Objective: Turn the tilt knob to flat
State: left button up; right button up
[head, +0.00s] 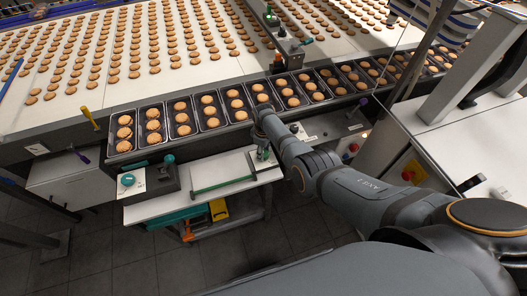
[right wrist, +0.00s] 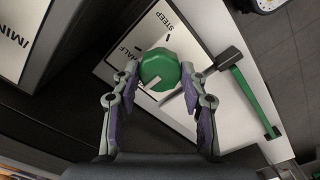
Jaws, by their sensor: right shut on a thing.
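The tilt knob (right wrist: 159,66) is green and many-sided, with a white pointer mark on its top. It stands on a white plate (right wrist: 195,28) lettered STEEP and HALF in the right wrist view. The mark points toward the lower left there, below the HALF lettering. Any flat label is hidden or out of view. My right gripper (right wrist: 158,73) is shut on the knob, one finger on each side. In the head view my right gripper (head: 263,150) is down at the right end of the small bench, largely covering the knob. My left gripper is not in view.
A green-handled tool (head: 222,185) lies on the bench, close beside the plate. A control box with a teal knob (head: 128,180) stands at the bench's left end. Behind, a row of biscuit trays (head: 123,146) runs along the conveyor (head: 60,118). A red button (head: 407,175) is at the right.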

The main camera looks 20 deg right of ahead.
jog(key=o, duration=1.1)
jog(key=shift+o, duration=0.2)
jog(key=shift+r, duration=0.1)
notch_tip(320, 180, up, 12)
